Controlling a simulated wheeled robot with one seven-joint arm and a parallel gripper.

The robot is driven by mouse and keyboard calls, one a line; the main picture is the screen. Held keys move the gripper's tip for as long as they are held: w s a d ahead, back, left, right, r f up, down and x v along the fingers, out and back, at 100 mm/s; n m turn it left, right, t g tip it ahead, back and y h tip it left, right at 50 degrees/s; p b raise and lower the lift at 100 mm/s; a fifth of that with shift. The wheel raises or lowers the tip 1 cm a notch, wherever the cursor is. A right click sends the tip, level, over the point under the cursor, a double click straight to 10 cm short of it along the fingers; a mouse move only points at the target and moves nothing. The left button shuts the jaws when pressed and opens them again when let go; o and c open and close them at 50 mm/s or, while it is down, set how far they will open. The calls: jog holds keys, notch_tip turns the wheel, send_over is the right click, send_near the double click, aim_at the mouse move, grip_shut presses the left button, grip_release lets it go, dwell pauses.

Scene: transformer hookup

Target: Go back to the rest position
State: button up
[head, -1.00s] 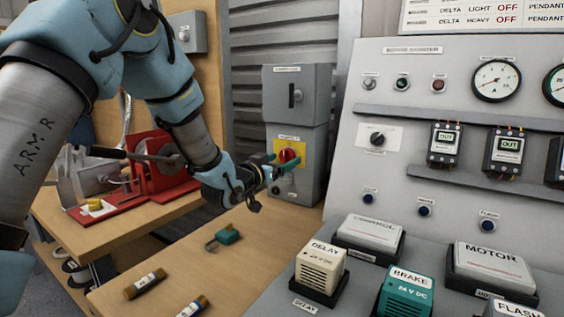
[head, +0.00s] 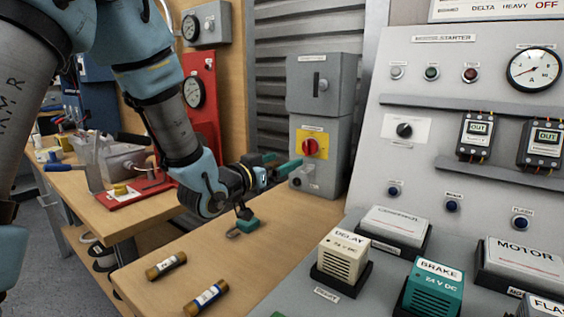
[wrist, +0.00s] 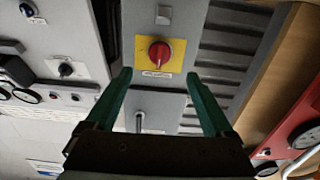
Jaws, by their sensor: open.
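My gripper (head: 281,164) is open and empty, in front of the grey switch box (head: 321,85) in the head view. In the wrist view my gripper (wrist: 163,98) shows two green fingers spread wide with nothing between them. The red rotary switch (head: 311,147) on its yellow plate sits on the box just right of the fingertips. It also shows in the wrist view, as a red knob (wrist: 159,54) beyond the fingers, apart from them. A green padlock (head: 246,226) lies on the wooden bench below my gripper, partly behind the wrist.
Two fuses (head: 166,266) (head: 206,298) lie on the bench (head: 262,262). The sloped grey starter panel (head: 425,100) stands at the right, with the cream DELAY block (head: 343,256) and teal BRAKE block (head: 434,288) before it. A red stand (head: 203,95) is behind my arm.

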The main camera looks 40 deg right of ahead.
jog(key=w+a+f+n+t+y+p, duration=0.1)
jog(key=w+a+n+t+y+p, duration=0.2)
jog(key=w+a+y, duration=0.7)
jog(key=w+a+f+n+y+p, duration=0.15)
jog(key=w+a+n+p, duration=0.25)
jog(key=a, duration=1.2)
jog(key=s+a+n+g+y+p, duration=0.1)
jog(key=s+a+n+g+y, duration=0.1)
jog(key=s+a, duration=0.2)
jog(key=s+a+r+n+g+y+p, duration=0.1)
jog(key=s+a, duration=0.4)
jog(key=a, duration=0.6)
jog(key=s+a+n+g+y+p, duration=0.2)
jog(key=s+a+n+g+p, duration=0.1)
jog(key=a, duration=0.4)
jog(key=shift+s+a+r+n+y, duration=0.3)
jog(key=shift+s+a+r+y, duration=0.1)
jog(key=shift+s, duration=0.4)
